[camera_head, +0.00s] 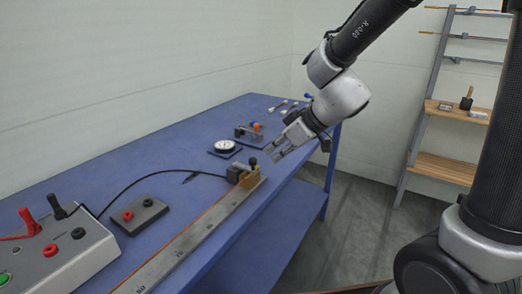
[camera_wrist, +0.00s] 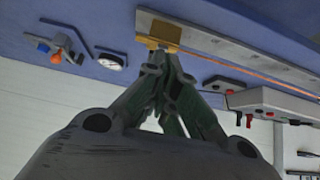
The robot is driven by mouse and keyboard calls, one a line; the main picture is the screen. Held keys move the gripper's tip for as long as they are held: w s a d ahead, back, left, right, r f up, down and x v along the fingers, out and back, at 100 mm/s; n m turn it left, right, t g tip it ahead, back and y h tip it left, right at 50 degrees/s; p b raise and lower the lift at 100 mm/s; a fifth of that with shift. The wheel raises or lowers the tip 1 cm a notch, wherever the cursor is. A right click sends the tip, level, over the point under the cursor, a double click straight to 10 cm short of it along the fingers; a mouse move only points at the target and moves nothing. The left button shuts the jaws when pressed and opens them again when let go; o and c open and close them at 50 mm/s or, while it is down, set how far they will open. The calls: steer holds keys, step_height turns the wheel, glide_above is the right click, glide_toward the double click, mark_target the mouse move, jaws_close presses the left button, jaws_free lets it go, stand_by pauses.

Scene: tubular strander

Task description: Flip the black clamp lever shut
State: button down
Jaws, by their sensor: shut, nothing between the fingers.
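The clamp (camera_head: 247,183) is a brass-coloured block with dark parts, at the far end of the long ruled bar on the blue bench. The black clamp lever (camera_head: 253,162) stands up from it with a rounded tip. My gripper (camera_head: 271,153) is shut and empty, just right of the lever tip and slightly above it in the head view. I cannot tell whether they touch. In the wrist view my gripper (camera_wrist: 162,58) points at the brass clamp (camera_wrist: 160,31), and its fingers hide most of the lever.
The ruled bar (camera_head: 190,236) runs along the bench's front edge. A dial gauge (camera_head: 224,146) and a small fixture with coloured knobs (camera_head: 250,132) stand behind the clamp. A black cable (camera_head: 150,177) leads to the clamp. A grey box with terminals (camera_head: 55,254) is at left.

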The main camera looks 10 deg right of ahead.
steer(key=s+d+f, duration=0.2)
steer(key=s+d, duration=0.1)
steer(key=d, duration=0.1)
steer(key=shift+s+d, duration=0.15)
steer(key=shift+s, duration=0.2)
steer(key=s+d+m+g+h, duration=0.1)
steer(key=s+d+m+g, duration=0.3)
steer(key=s+d+m, duration=0.3)
steer(key=s+d+r+m+t+h, duration=0.1)
steer(key=s+d+r+h, duration=0.1)
steer(key=s+d+r, duration=0.2)
steer(key=s+d+r+m+t+h, duration=0.2)
steer(key=s+d+r, duration=0.3)
steer(key=d, duration=0.5)
step_height(320, 180, up, 2)
steer(key=shift+s+h, duration=0.25)
steer(key=shift+h, duration=0.55)
